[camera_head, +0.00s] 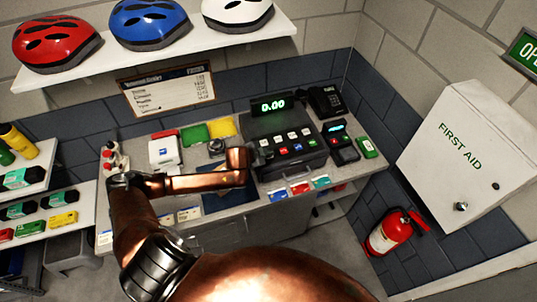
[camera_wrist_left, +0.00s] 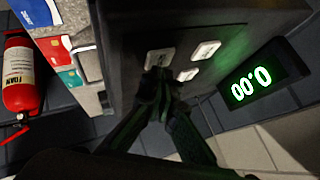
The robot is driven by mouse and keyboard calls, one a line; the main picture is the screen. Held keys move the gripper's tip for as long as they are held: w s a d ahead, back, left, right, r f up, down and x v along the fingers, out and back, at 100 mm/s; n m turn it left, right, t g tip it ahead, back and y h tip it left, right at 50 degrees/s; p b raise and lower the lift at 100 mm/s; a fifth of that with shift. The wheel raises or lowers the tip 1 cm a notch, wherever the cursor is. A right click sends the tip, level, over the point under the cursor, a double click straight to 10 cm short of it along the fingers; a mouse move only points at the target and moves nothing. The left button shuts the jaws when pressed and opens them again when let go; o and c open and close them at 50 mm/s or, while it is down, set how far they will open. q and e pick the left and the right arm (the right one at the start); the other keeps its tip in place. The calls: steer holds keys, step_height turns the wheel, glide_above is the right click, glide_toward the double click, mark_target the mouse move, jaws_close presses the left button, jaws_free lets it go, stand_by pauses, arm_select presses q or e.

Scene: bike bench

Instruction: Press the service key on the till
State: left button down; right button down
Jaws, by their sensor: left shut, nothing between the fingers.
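The dark till (camera_head: 290,152) stands on the counter with rows of small white and coloured keys; their labels are too small to read. Its green display (camera_head: 273,106) reads 0.00. My left arm reaches across the counter to the till's left side, where its wrist mostly hides the gripper in the head view. In the left wrist view my left gripper (camera_wrist_left: 160,78) is shut and empty, its fingertips at a white key (camera_wrist_left: 160,58). The fingers partly cover that key; I cannot tell whether they touch it. Another white key (camera_wrist_left: 205,50) is clear of them. My right gripper is not in view.
A card terminal (camera_head: 341,140) and a black phone (camera_head: 325,100) stand right of the till. A white box (camera_head: 164,152) and coloured pads (camera_head: 221,126) lie to its left. Cards (camera_head: 299,188) line the front. A fire extinguisher (camera_head: 390,236) and first aid cabinet (camera_head: 462,150) are at right.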

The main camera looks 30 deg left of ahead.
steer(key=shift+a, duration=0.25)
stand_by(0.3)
arm_select(q)
steer(key=shift+f, duration=0.2)
steer(key=shift+f, duration=0.25)
steer(key=shift+r+p, duration=0.4)
steer(key=shift+p, duration=0.35)
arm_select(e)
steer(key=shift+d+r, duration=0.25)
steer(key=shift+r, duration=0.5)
